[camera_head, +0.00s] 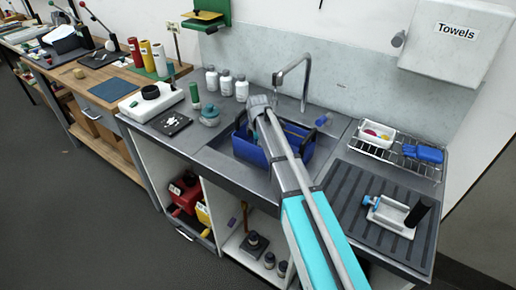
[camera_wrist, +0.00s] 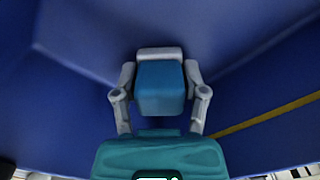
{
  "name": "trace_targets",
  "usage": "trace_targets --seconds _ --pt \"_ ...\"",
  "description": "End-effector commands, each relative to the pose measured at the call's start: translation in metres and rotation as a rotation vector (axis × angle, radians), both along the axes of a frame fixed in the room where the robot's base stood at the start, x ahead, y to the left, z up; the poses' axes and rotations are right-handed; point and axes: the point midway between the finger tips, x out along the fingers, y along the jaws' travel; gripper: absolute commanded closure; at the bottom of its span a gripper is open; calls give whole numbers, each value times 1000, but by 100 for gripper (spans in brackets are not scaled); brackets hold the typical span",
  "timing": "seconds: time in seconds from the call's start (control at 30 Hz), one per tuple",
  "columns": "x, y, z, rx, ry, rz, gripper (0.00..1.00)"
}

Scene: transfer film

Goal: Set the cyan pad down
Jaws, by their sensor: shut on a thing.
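The cyan pad (camera_wrist: 160,90) shows as a small teal-blue block in the middle of the wrist view. My gripper (camera_wrist: 160,77) is shut on it, with a grey finger on each side. In the head view my arm reaches over the sink, and its grey end (camera_head: 259,108) is at the far side of a blue tote (camera_head: 250,152). The pad is hidden in that view. Blue walls (camera_wrist: 75,70) surround the gripper in the wrist view. I cannot tell whether the pad touches any surface beneath it.
The blue tote stands in the sink under a tall tap (camera_head: 306,82). White bottles (camera_head: 226,84) and a teal-lidded jar (camera_head: 210,117) stand left of the sink. At right are a wire rack (camera_head: 398,155) and a ribbed drainboard (camera_head: 350,185) holding a white holder (camera_head: 390,214).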

Motion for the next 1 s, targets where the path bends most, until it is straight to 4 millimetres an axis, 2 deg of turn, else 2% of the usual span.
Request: trace_targets --seconds 0.43,0.47,0.6,0.63,1.0 --pt "0 -1 -4 0 0 -1 82" --pt "0 -1 -3 0 0 -1 38" --pt "0 -1 -2 0 0 -1 12" --pt "0 -1 -2 0 0 -1 9" --pt "0 -1 -2 0 0 -1 9"
